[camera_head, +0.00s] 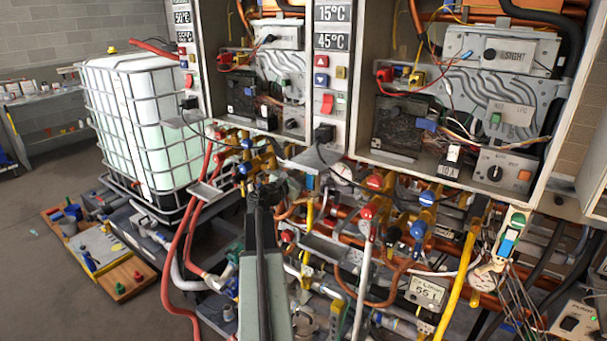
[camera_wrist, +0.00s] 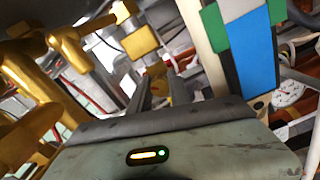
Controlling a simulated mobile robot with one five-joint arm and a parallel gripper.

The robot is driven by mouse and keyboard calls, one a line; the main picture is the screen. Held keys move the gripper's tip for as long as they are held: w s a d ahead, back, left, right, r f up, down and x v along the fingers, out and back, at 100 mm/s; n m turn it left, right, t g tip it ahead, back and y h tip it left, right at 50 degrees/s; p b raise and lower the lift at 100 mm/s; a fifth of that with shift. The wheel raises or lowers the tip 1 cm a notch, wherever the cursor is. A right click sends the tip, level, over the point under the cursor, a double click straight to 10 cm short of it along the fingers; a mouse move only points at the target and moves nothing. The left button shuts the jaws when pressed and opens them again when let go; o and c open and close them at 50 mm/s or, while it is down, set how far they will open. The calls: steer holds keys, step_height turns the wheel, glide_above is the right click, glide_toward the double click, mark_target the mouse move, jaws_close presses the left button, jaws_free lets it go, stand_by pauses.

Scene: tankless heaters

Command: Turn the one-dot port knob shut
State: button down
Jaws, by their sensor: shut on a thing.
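My gripper (camera_head: 266,186) reaches in among the pipes and valves under the heater cabinets. In the wrist view my two dark fingers (camera_wrist: 158,88) are close together, with a gold-yellow valve part (camera_wrist: 140,42) at their tips. The fingers are shut on a small gold-yellow piece (camera_wrist: 157,68) there, mostly hidden. Blue knobs (camera_head: 246,168) stand just left of the gripper. Red knobs (camera_head: 375,182) and blue knobs (camera_head: 427,198) stand to its right. No dot marks are readable, so I cannot tell which knob is the one-dot port knob.
A blue, white and green block (camera_wrist: 245,45) is close on the right in the wrist view. Red hoses (camera_head: 190,215) and a yellow pipe (camera_head: 457,285) run around the arm. A caged white tank (camera_head: 135,110) stands left. Open floor (camera_head: 60,290) lies at lower left.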

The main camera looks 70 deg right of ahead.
steer(key=c, duration=1.2)
jaws_free()
steer(key=v, duration=0.8)
